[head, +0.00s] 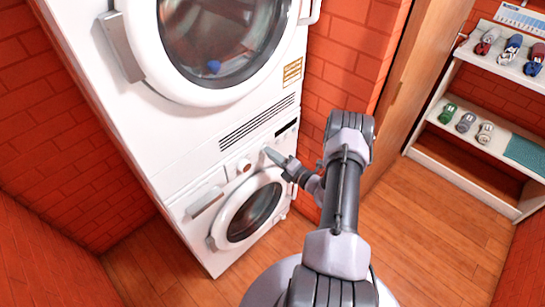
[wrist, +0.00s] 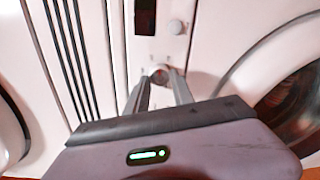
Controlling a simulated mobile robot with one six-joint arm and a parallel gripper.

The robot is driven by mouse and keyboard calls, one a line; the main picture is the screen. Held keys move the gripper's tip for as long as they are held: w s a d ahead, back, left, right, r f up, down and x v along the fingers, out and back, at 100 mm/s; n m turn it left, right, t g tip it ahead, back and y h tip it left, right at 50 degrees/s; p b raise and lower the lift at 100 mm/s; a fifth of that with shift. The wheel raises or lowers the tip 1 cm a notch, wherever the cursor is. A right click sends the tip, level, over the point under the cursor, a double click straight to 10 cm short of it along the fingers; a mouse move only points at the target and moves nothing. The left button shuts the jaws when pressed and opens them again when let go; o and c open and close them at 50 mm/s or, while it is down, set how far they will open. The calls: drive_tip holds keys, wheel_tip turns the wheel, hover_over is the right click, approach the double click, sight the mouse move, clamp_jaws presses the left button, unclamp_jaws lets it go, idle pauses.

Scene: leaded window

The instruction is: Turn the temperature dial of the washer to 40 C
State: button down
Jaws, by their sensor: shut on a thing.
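The white washer (head: 198,225) is the lower of two stacked machines, with a round door (head: 253,212) and a control panel above it. My gripper (head: 267,152) reaches the panel from the right. In the wrist view, the fingers of my gripper (wrist: 160,80) are closed on the sides of a round dial (wrist: 158,72), with its face showing between the tips. The dial's marks and setting are too small to read. In the head view the gripper hides this dial.
A small grey knob (wrist: 178,27) and a dark display (wrist: 145,16) lie beyond the dial. The dryer (head: 180,95) sits on top of the washer. Wooden floor (head: 425,235) is clear there.

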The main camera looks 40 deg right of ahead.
drive_tip(key=m+b, duration=0.1)
drive_tip(key=m, duration=0.5)
drive_tip(key=shift+m+y, duration=0.3)
idle(0.4)
drive_tip(key=c, duration=1.1)
unclamp_jaws()
drive_tip(key=shift+r, duration=0.1)
drive_tip(key=s+p, duration=0.1)
drive_tip(key=s, duration=0.4)
drive_tip(key=s+d+p, duration=0.1)
drive_tip(key=s, duration=0.5)
drive_tip(key=s+d+p, duration=0.1)
drive_tip(key=s+p, duration=0.1)
drive_tip(key=s, duration=0.4)
drive_tip(key=shift+s+r, duration=0.15)
drive_tip(key=shift+r, duration=0.2)
